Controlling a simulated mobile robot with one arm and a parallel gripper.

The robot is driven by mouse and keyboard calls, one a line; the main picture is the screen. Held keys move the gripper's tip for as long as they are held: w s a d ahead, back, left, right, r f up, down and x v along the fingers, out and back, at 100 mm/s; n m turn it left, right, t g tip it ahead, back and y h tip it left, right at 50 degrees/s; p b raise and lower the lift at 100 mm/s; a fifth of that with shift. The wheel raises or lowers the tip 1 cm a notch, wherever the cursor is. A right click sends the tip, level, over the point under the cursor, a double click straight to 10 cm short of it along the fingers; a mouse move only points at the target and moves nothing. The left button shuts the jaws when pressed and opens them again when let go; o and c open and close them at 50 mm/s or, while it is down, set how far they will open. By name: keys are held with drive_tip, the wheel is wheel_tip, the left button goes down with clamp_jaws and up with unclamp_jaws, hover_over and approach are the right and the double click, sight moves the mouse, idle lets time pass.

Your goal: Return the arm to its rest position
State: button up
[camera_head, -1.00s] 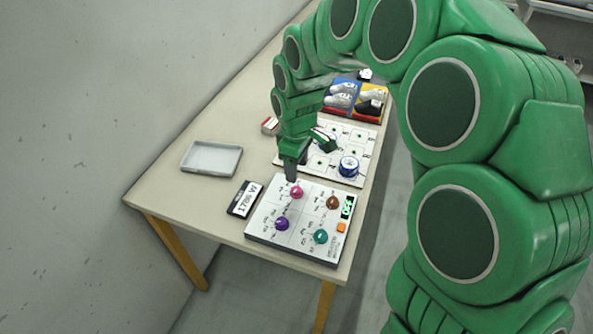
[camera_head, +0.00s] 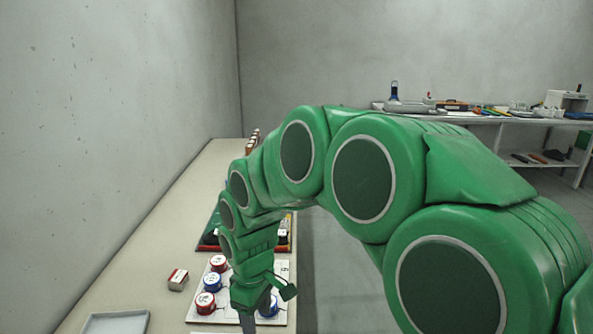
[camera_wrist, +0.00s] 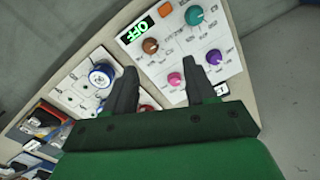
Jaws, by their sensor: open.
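My green arm arches from the right side of the head view over the table. My gripper (camera_head: 258,316) points down near the front of the white board with blue and red round pieces. In the wrist view my gripper (camera_wrist: 168,80) has its two dark fingers spread, with nothing between them. Below it there lies a white control panel (camera_wrist: 160,60) with brown, teal, pink and purple knobs and a green display reading OFF. The gripper appears apart from the pink knob (camera_wrist: 175,79).
The table (camera_head: 150,260) runs along the left wall. A grey tray (camera_head: 115,322), a small red-and-white box (camera_head: 178,279) and the white board (camera_head: 282,318) are on it. A cluttered shelf (camera_head: 480,116) stands at the back right. Open floor (camera_head: 330,280) lies right of the table.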

drive_tip(key=s+d+r+m, duration=0.3)
drive_tip(key=s+d, duration=0.2)
drive_tip(key=d, duration=0.3)
drive_tip(key=s+d+r+m, duration=0.35)
drive_tip(key=s+d, duration=0.25)
drive_tip(key=d, duration=0.2)
drive_tip(key=s+d+m+g, duration=0.1)
drive_tip(key=s+d+m, duration=0.5)
drive_tip(key=s, duration=0.7)
drive_tip(key=shift+d+m, duration=0.35)
drive_tip(key=shift+d, duration=0.4)
